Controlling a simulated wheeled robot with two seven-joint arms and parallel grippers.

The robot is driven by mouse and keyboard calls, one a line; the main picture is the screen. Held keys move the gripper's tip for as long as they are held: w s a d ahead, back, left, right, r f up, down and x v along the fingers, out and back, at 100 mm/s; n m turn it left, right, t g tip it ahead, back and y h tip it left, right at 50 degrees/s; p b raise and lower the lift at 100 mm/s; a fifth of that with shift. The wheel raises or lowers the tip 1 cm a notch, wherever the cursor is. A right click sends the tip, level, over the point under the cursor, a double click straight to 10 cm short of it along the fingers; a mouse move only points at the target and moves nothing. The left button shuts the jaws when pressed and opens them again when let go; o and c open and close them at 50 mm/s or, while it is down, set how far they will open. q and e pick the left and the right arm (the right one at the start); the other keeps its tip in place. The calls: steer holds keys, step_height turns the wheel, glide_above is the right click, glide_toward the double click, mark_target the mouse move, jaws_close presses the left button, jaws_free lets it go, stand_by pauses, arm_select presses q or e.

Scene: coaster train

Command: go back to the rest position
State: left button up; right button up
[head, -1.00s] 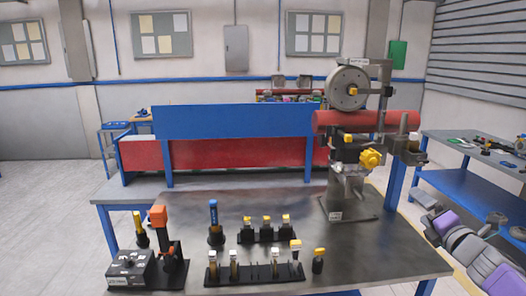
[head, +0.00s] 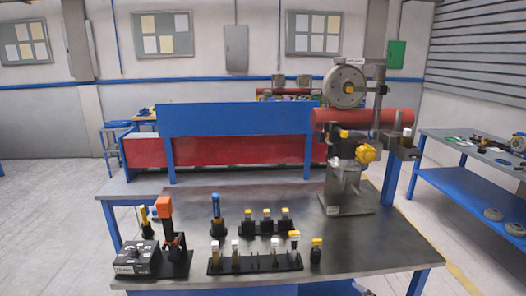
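Neither of my grippers shows in the head view now, so I cannot see whether they hold anything. The workbench (head: 365,248) stands in front of me. On its right side a grey machine stand (head: 347,195) carries a long red cylinder (head: 345,117), a round grey wheel (head: 343,88) and a yellow knob (head: 365,153).
A black rack (head: 256,264) with several small tubes stands at the bench's front, beside a yellow-capped piece (head: 316,251). A blue side table (head: 480,190) is at right. Floor at left is clear.

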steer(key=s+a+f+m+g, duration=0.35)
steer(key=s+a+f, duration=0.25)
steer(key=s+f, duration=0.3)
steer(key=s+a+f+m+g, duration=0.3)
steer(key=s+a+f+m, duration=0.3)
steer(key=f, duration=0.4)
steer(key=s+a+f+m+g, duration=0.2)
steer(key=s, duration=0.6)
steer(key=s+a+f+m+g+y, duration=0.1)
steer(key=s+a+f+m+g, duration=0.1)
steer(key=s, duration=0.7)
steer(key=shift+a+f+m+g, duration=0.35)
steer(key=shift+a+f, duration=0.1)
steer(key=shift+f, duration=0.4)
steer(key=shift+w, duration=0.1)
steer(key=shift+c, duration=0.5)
